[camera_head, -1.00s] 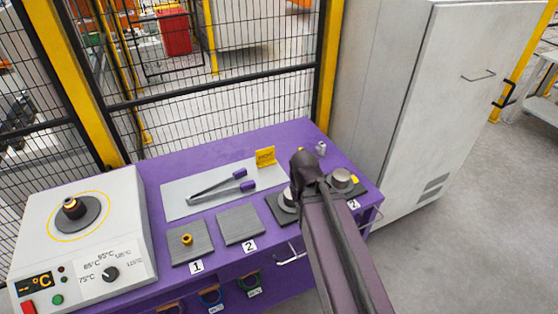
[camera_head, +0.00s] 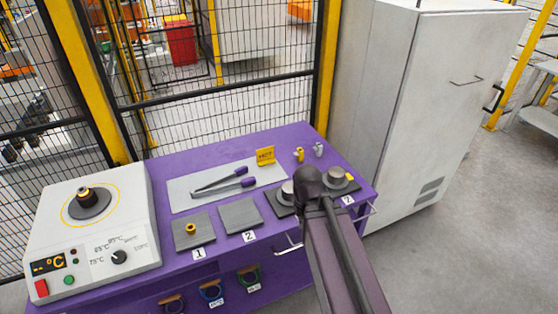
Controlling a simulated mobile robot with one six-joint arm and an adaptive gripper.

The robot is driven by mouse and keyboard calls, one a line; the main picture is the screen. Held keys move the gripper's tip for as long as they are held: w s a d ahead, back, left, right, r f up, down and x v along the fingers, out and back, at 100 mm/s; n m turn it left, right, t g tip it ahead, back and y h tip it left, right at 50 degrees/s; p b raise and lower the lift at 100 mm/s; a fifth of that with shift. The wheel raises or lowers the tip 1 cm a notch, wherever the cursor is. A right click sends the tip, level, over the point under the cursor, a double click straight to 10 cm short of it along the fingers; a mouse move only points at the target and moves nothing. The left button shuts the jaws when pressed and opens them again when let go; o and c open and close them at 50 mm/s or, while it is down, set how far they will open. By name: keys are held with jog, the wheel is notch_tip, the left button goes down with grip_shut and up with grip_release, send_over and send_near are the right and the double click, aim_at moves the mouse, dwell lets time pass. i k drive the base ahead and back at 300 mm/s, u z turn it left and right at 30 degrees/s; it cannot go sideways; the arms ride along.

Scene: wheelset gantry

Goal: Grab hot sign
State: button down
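The hot sign (camera_head: 265,156) is a small yellow plate with dark lettering. It stands upright at the back of the purple table (camera_head: 215,154), by the right end of the pale grey mat. My arm reaches in from the bottom of the view over the table's front right part. The sign is to the left of and beyond the arm's visible end, apart from it. My gripper's fingers do not show.
Tongs with purple handles (camera_head: 225,184) lie on the mat. Dark pads with metal cylinders (camera_head: 335,177) flank my arm. Two small fittings (camera_head: 299,154) stand behind it. A heater (camera_head: 95,240) is at left, a cabinet (camera_head: 400,110) at right, mesh fence behind.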

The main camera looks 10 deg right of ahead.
aim_at(266, 156)
jog(key=z, duration=0.05)
jog(key=k, duration=0.5)
jog(key=u, duration=0.15)
jog(key=i, duration=1.4)
jog(key=z, duration=0.05)
